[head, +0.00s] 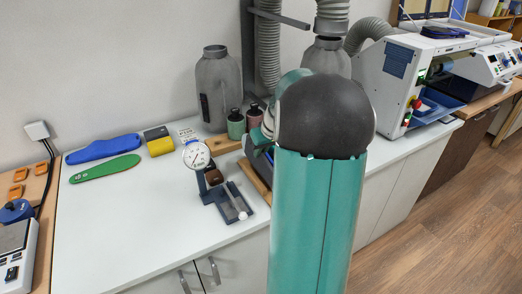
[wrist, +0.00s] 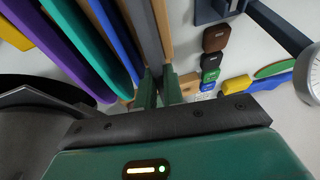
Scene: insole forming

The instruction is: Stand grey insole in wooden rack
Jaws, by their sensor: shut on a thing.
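In the wrist view my gripper (wrist: 158,88) has its two green fingers close together on the narrow edge of the grey insole (wrist: 147,32). The grey insole runs up and away between the fingers, lined up with a wooden slat (wrist: 165,28) of the rack on its right. On its left are a blue insole (wrist: 118,40), a teal one (wrist: 85,35) and a purple one (wrist: 50,45), standing edge-on. I cannot tell how deep the grey insole sits in the rack. In the head view my arm hides the gripper and most of the rack.
In the head view a dial gauge (head: 197,155) stands on the white bench (head: 130,220). A blue insole (head: 103,148) and a green insole (head: 105,168) lie flat at the left. Grey bottles (head: 218,85) stand behind; a white machine (head: 400,75) is at the right. The front bench is clear.

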